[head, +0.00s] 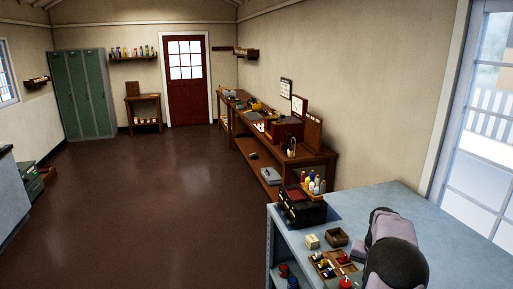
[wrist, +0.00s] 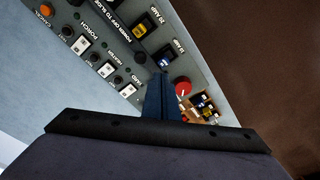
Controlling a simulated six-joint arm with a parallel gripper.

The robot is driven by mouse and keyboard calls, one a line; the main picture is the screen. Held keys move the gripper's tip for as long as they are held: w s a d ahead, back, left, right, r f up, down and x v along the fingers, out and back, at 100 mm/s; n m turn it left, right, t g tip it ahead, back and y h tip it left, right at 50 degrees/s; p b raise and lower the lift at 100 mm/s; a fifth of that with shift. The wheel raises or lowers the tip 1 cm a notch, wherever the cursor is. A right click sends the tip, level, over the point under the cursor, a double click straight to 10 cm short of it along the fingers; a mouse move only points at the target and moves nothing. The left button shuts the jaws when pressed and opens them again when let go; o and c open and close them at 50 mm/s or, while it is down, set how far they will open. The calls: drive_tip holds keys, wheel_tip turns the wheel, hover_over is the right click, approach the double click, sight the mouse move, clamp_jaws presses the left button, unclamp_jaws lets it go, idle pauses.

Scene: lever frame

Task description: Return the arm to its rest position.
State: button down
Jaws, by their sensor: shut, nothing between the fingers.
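My gripper (wrist: 161,80) shows in the wrist view with its two dark blue fingers together and nothing between them. It points over a grey panel (wrist: 145,90) with labelled switches, a black bar, an orange button (wrist: 46,9) and a red knob (wrist: 183,86). The red knob is just right of the fingers; I cannot tell how far the tips are above the panel. In the head view my arm is at the lower right, and its bulk hides the gripper and most of the panel.
A blue-grey bench (head: 385,203) carries a black box (head: 302,211) with bottles above it, a small open brown box (head: 336,237), a cream block (head: 312,242) and a compartmented wooden tray (head: 325,270). The bench's far right part is clear. A window is beside it.

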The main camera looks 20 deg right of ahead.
drive_tip(key=s+a+f+n+b, duration=0.25)
drive_tip(key=s+a+n, duration=0.2)
drive_tip(key=a, duration=1.05)
drive_tip(key=s+a+f+n+b, duration=0.1)
drive_tip(key=s+a+n+b, duration=0.35)
drive_tip(key=a, duration=1.15)
drive_tip(key=s+a+f, duration=0.3)
drive_tip(key=s+a, duration=0.2)
drive_tip(key=s, duration=0.5)
wheel_tip(320, 180, down, 11)
drive_tip(key=b, duration=1)
drive_tip(key=shift+w+g+y+b, duration=0.15)
drive_tip(key=shift+g+y+b, duration=0.25)
drive_tip(key=shift+f, duration=0.1)
wheel_tip(320, 180, down, 25)
drive_tip(key=b, duration=2.5)
